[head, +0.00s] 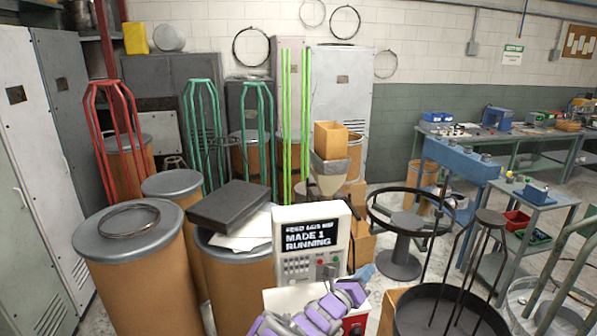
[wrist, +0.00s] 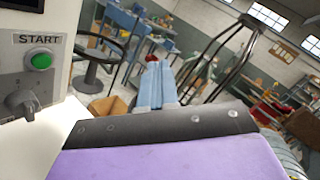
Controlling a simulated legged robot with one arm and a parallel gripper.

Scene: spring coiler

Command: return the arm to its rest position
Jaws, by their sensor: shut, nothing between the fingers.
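My arm, with purple and grey links, reaches up from the bottom middle of the head view. My gripper (head: 362,274) is beside the lower right of the control box (head: 313,240). In the wrist view its blue fingers (wrist: 156,84) are together with nothing between them. The control box's screen (head: 309,235) reads "MADE 1" and "RUNNING". In the wrist view a green button (wrist: 40,61) under a START label is at the left, apart from the fingers. A dark knob (wrist: 22,101) sits below it.
Fibre drums (head: 140,265) stand at the left, one with a wire ring on top. A black box (head: 231,205) lies on papers beside the control box. A round stand (head: 400,255) and a dark basin with rods (head: 450,312) are at the right. Benches line the back right.

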